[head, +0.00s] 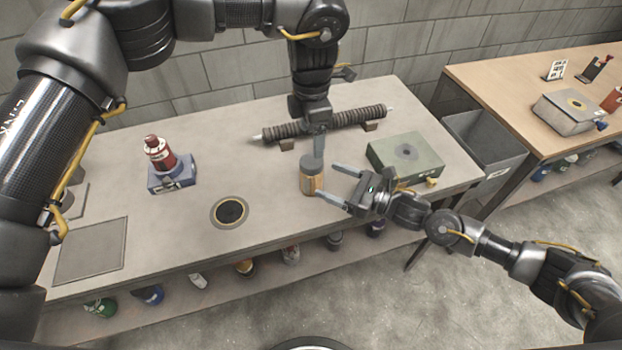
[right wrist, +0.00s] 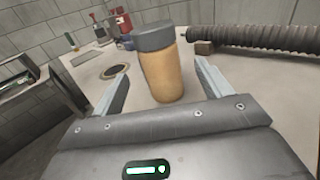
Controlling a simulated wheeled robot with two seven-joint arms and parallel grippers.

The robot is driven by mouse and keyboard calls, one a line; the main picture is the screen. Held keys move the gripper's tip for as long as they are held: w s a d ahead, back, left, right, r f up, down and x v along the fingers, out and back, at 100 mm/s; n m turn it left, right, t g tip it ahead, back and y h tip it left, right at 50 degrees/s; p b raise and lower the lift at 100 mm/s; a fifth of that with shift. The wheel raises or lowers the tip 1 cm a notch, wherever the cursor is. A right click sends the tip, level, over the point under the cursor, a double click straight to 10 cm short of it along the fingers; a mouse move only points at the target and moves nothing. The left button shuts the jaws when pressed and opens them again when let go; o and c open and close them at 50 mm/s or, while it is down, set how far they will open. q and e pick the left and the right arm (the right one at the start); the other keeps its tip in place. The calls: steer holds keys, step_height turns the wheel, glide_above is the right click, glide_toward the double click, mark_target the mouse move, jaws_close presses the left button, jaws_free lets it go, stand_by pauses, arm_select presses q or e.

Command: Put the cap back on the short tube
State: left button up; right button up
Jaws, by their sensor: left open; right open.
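The short tube (head: 308,184) is tan-orange and stands upright near the front edge of the grey bench. A dark grey cap (head: 312,162) sits on its top, and in the right wrist view the cap (right wrist: 153,36) looks level on the tube (right wrist: 163,80). How firmly it is seated cannot be told. My left gripper (head: 319,150) points down just above and behind the cap, open. My right gripper (head: 328,181) is open, its fingers on either side of the tube from the right; in the right wrist view the fingers (right wrist: 160,88) stand apart from it.
A long ribbed mesh tube (head: 325,124) lies on blocks behind. A green box (head: 405,154) stands to the right, a red bottle (head: 158,153) on a blue stand to the left. A round dark-centred disc (head: 230,211) lies left of the short tube, with clear bench between.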

mark_target(312, 173)
steer(key=x, duration=0.5)
steer(key=shift+a, duration=0.2)
steer(key=shift+w+a, duration=0.3)
steer(key=shift+a, duration=0.25)
jaws_close()
arm_select(q)
steer(key=n, duration=0.6)
steer(key=shift+n, duration=0.3)
steer(key=n, duration=1.6)
